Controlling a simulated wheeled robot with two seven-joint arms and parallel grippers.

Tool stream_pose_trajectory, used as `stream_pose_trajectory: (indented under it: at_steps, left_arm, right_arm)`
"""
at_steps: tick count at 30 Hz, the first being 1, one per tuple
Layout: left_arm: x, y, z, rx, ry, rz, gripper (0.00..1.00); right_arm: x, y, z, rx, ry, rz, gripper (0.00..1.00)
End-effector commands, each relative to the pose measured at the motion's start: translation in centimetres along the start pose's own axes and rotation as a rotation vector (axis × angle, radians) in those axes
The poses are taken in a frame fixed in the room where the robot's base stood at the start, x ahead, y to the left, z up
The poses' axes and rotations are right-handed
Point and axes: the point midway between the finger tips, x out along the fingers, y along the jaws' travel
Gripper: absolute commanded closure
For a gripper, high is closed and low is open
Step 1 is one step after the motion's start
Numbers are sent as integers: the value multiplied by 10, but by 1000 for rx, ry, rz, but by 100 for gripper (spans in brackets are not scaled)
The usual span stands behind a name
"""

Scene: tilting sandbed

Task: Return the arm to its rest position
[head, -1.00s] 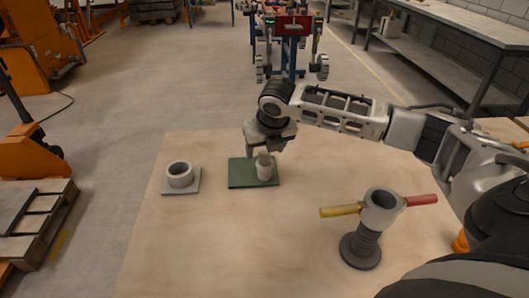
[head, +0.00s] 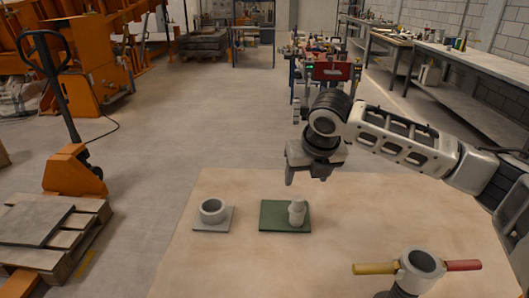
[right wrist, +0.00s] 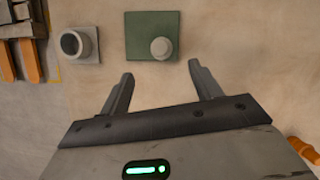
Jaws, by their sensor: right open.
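My right gripper (head: 306,180) is open and empty, raised above the table (head: 190,262). In the right wrist view its two fingers (right wrist: 158,82) are spread with nothing between them. A pale, small-necked piece (head: 297,213) stands upright on the green mat (head: 272,216), apart from the fingers; it also shows in the right wrist view (right wrist: 161,48). My left gripper is not in view.
A grey ring-shaped cup (head: 213,210) sits on a grey square plate (head: 228,226) to the left. A stand with a ring top (head: 422,262) has a yellow handle (head: 375,269) and a red handle (head: 463,265) at the front right. A pallet (head: 58,240) lies on the floor at left.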

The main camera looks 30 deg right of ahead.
Motion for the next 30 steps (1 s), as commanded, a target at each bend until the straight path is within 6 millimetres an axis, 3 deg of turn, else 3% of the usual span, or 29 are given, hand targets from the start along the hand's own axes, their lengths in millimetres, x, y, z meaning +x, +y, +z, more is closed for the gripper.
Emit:
stream_pose_trajectory:
  at_steps: [5, 20, 30]
  left_arm:
    - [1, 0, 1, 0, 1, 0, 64]
    - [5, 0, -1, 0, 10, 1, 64]
    - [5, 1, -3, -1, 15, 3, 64]
  right_arm:
    - [22, 0, -1, 0, 4, 0, 37]
    - [120, 0, -2, 0, 3, -1, 37]
    - [85, 1, 11, -1, -1, 1, 37]
